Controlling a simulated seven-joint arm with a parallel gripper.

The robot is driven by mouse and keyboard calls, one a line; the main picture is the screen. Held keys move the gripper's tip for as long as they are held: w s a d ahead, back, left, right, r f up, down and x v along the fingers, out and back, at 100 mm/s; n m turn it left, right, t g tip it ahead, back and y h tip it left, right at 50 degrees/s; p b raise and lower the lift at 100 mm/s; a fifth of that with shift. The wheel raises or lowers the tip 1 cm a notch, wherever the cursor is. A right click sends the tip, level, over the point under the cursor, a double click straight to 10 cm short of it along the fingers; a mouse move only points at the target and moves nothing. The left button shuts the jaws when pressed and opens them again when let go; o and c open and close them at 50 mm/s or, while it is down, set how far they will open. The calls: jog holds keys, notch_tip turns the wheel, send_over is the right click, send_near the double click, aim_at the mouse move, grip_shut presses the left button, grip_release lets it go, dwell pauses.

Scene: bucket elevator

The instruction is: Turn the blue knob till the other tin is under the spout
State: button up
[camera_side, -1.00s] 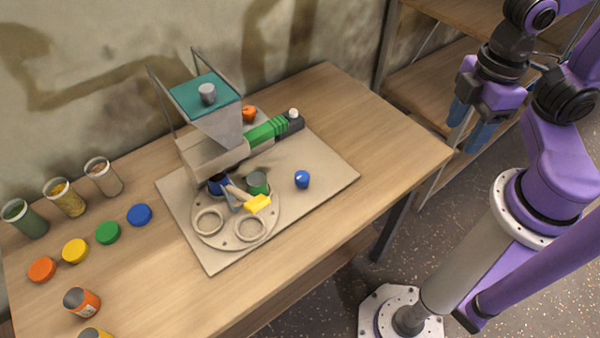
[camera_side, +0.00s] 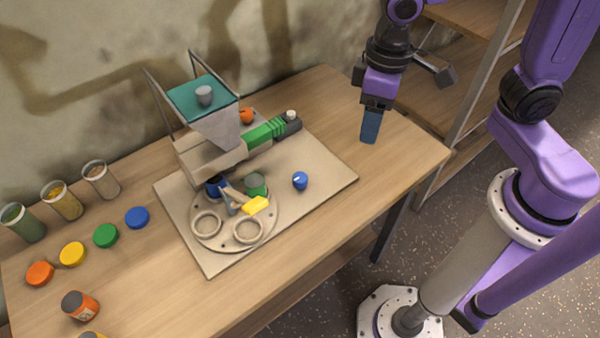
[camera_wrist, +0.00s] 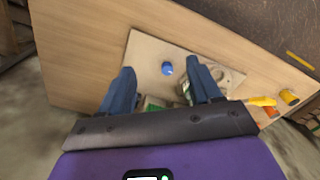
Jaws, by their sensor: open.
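The blue knob (camera_side: 300,181) stands on the right part of the beige base plate, with a pale mark on its top. It also shows in the wrist view (camera_wrist: 167,68), between my fingers in the picture. A round turntable (camera_side: 222,246) with several ring holders lies left of it. A green tin (camera_side: 256,184) sits at its back right and a blue tin (camera_side: 214,187) at its back left, beneath the hopper (camera_side: 212,122); the spout is largely hidden, so I cannot tell exactly which tin is under it. My gripper (camera_side: 370,138) is open and empty, above the table's right end, apart from the knob.
A yellow-ended lever (camera_side: 256,205) reaches over the turntable. A green-ribbed part (camera_side: 265,133) and an orange knob (camera_side: 246,115) are behind. Jars (camera_side: 64,200), coloured lids (camera_side: 105,235) and an orange tin (camera_side: 80,305) stand at the left. The table's right end is clear.

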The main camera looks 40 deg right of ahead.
aim_at(300, 177)
jog(key=w+a+f+m, duration=0.5)
jog(key=w+a+m, duration=0.15)
jog(key=w, duration=0.45)
jog(key=f, duration=1.7)
jog(key=shift+w+a, duration=0.15)
jog(key=shift+a, duration=0.15)
jog(key=c, duration=1)
